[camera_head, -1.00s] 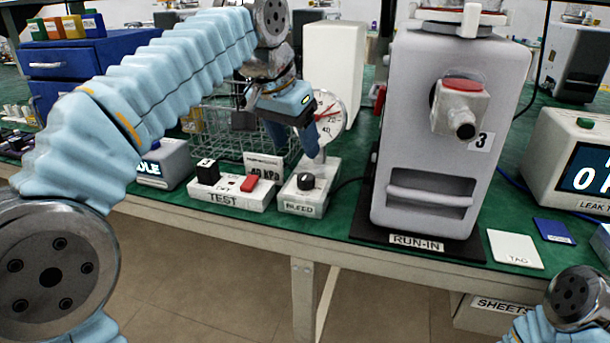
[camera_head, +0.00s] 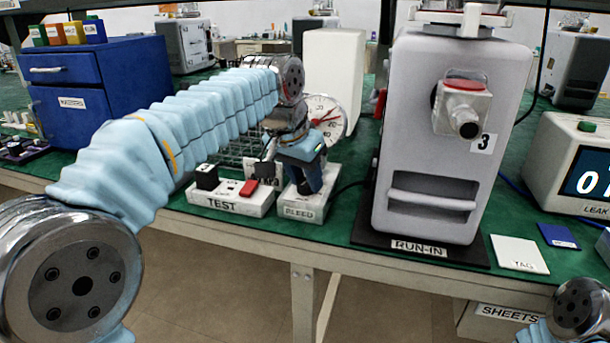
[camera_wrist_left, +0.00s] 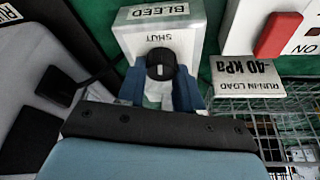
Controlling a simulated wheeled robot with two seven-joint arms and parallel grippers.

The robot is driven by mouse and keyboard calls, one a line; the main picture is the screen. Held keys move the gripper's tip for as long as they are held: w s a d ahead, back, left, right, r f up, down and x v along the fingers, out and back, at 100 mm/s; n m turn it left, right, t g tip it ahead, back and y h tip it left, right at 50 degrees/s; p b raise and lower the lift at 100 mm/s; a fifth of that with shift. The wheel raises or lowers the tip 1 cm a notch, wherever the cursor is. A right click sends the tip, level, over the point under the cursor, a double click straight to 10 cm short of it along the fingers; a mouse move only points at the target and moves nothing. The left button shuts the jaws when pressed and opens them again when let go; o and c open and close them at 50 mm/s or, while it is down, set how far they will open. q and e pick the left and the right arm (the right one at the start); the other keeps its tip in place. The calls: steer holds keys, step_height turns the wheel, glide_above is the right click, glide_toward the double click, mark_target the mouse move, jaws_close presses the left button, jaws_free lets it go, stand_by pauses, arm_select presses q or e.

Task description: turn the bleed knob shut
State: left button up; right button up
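The bleed box (camera_head: 302,211) is a small white block at the bench's front edge, left of the grey run-in machine. My left gripper (camera_head: 309,187) points down over it and hides its knob in the head view. In the left wrist view, the round black bleed knob (camera_wrist_left: 160,66) has a pale mark and sits by the word SHUT on the bleed box (camera_wrist_left: 188,28). The two blue fingers of my left gripper (camera_wrist_left: 161,88) stand on either side of the knob, very close. Whether they press on it is unclear. My right gripper is out of view.
The test box (camera_head: 232,204) with black and red switches stands just left. A dial gauge (camera_head: 326,120) and wire basket (camera_head: 232,150) are behind. The grey run-in machine (camera_head: 430,150) stands close on the right. A white tag (camera_head: 518,253) lies farther right.

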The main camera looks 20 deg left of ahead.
arm_select(q)
steer(key=c, duration=0.4)
steer(key=shift+n+y, duration=0.3)
steer(key=shift+n, duration=0.5)
steer(key=shift+c, duration=0.3)
steer(key=o, duration=1)
steer(key=shift+o, duration=0.2)
steer(key=p+v, duration=0.2)
steer(key=v, duration=1.2)
steer(key=shift+p, duration=0.35)
